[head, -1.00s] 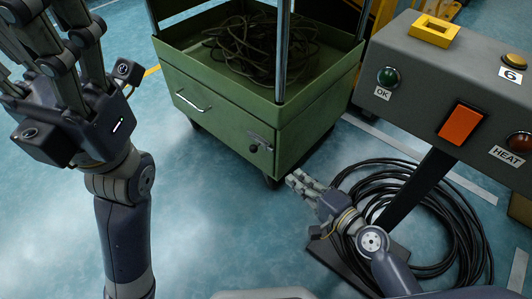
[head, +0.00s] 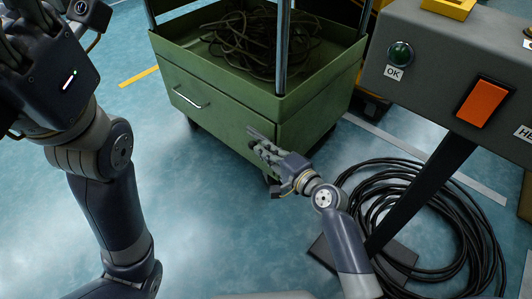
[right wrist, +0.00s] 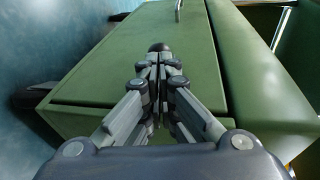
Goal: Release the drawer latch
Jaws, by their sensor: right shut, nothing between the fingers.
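The green cart (head: 225,125) has a drawer front with a silver bar handle (head: 190,98) at its left. My right gripper (head: 256,140) is shut and empty at the right end of the drawer front, covering the latch in the head view. In the right wrist view, the closed fingertips (right wrist: 158,62) point at a dark round latch knob (right wrist: 159,46) just beyond them; I cannot tell whether they touch it. The handle (right wrist: 178,10) shows at the top there. My left gripper (head: 45,85) is raised at the upper left, its fingertips cut off.
Dark cables (head: 245,40) lie in the cart's top tray between metal posts. A grey control box (head: 440,75) with an orange switch stands at the right on a dark post. Coiled black cable (head: 440,205) lies on the floor around the post.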

